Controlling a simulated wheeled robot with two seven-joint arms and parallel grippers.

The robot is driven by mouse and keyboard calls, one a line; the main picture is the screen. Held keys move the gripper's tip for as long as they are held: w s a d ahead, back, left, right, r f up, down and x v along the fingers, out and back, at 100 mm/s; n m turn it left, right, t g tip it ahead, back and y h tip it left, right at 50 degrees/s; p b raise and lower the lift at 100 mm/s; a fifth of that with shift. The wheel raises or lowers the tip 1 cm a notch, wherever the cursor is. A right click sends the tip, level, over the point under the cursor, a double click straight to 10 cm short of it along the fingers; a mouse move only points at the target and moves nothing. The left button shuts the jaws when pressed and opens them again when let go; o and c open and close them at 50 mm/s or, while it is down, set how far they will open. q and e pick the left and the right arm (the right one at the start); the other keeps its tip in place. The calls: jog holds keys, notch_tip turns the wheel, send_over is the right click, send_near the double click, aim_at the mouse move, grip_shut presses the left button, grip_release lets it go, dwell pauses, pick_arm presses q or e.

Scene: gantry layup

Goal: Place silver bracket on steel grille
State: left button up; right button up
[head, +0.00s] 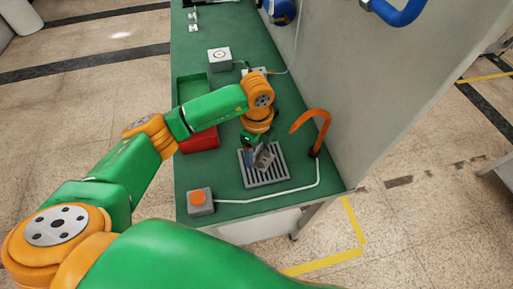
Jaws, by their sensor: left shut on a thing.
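The steel grille (271,178) is a slotted grey plate lying on the green tabletop, near the front end of the bench. My left gripper (254,149) reaches in from the left and points down over the back part of the grille. It is shut on the silver bracket (264,158), a small grey angled piece. The bracket is over the grille; I cannot tell whether it touches the slats. The gripper's fingers are small and partly hidden by the wrist and the bracket. My right gripper is not in view.
An orange curved hook (322,122) stands right of the grille. A grey box with an orange button (200,199) sits at front left, its white cable running in front of the grille. A red bin (201,141) and green bin (187,90) lie left. A wall closes the right side.

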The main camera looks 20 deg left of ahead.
aim_at(257, 156)
pick_arm(q)
jog(key=shift+f, duration=0.85)
jog(key=o, duration=1.3)
jog(key=shift+r, duration=0.35)
notch_tip(257, 156, up, 12)
jog(key=shift+f+b, duration=0.1)
jog(key=shift+b, duration=1)
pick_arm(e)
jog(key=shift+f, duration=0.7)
